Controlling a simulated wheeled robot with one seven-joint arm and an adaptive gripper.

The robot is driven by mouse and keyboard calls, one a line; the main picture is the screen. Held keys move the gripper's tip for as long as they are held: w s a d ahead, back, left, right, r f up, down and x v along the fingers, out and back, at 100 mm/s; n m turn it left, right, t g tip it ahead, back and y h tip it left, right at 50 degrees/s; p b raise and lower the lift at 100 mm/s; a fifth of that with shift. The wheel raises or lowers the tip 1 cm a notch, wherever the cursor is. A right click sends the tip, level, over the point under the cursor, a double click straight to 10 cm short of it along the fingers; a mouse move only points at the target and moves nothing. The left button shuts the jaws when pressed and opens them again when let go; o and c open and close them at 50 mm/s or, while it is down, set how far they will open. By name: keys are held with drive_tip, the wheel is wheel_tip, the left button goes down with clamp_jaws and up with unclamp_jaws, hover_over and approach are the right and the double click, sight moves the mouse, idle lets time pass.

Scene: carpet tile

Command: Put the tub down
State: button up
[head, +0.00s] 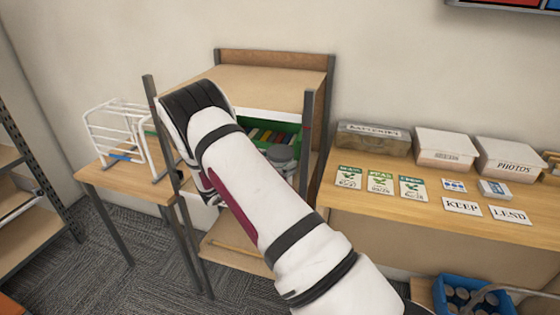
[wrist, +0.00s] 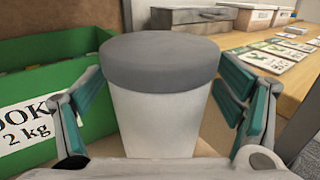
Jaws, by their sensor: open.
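The tub (wrist: 155,120) is a pale, tapered container with a grey lid (wrist: 160,62). In the wrist view it stands upright between the fingers of my gripper (wrist: 162,108). The teal-padded fingers are spread to its left and right, with a gap visible on the right. In the head view the tub's grey lid (head: 281,152) shows on the shelf unit, just right of my arm. My arm hides my gripper there. The tub's base is hidden in both views.
A green bin (wrist: 62,62) marked 2 kg stands close left of the tub; in the head view it holds several items. A shelf post (head: 308,140) rises right of the tub. A desk (head: 430,215) with boxes and cards is further right.

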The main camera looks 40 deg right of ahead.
drive_tip(key=a+b, duration=0.1)
drive_tip(key=a, duration=1)
drive_tip(key=s+a+r+m+g+y, duration=0.1)
drive_tip(key=s+r+m+g+y, duration=0.1)
drive_tip(key=s+r+m+y, duration=0.6)
drive_tip(key=s+r+m+g+y, duration=0.1)
drive_tip(key=s+r+m+g, duration=0.15)
drive_tip(key=s+r, duration=0.65)
drive_tip(key=s+a+m+t+y, duration=0.3)
drive_tip(key=s+a, duration=0.3)
drive_tip(key=s, duration=0.4)
drive_tip(key=s+a+m+t+y, duration=0.3)
drive_tip(key=s+a+m+y, duration=0.2)
drive_tip(key=s, duration=0.6)
drive_tip(key=shift+a+r+t+y, duration=0.35)
drive_tip(key=shift+a+r+y, duration=0.1)
drive_tip(key=shift+a+y, duration=0.1)
